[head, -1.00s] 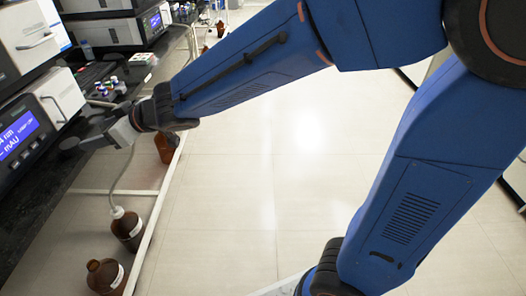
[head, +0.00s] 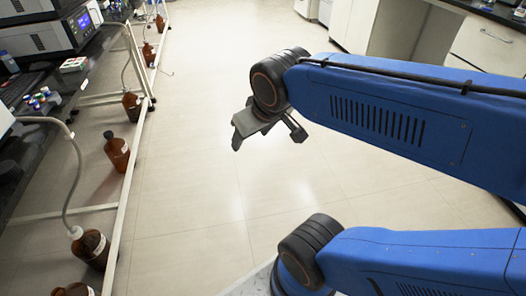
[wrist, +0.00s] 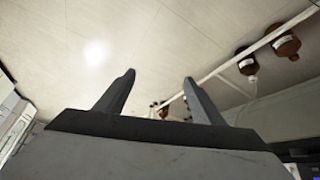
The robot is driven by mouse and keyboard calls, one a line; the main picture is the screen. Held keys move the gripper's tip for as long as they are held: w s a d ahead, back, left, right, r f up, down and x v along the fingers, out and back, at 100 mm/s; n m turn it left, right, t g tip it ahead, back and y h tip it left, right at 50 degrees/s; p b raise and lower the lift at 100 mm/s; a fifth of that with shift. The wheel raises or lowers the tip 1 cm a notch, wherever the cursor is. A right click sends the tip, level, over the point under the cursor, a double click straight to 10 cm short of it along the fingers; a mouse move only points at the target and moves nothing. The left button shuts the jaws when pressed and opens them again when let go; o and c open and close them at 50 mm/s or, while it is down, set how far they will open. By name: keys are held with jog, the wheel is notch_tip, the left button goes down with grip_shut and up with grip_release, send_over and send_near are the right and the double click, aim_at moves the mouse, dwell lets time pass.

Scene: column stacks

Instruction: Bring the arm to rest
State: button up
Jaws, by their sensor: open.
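My gripper (wrist: 160,92) shows in the wrist view with its two fingers apart and nothing between them. In the head view my gripper (head: 268,130) hangs at the end of my blue arm, over the open floor (head: 190,190) and clear of the bench. My arm is folded back toward the right side of the head view. The gripper touches nothing that I can see.
A dark bench (head: 38,150) runs along the left with instruments (head: 45,33) and small coloured vials (head: 40,98) on it. Cabinets (head: 482,45) stand at the back right. The floor between is clear.

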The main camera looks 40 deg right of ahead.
jog(key=shift+g+y, duration=0.3)
jog(key=shift+g, duration=0.3)
jog(key=s, duration=0.1)
jog(key=s+f, duration=0.1)
jog(key=s, duration=0.3)
jog(key=shift+s+f, duration=0.2)
jog(key=shift+f, duration=0.15)
dwell(0.5)
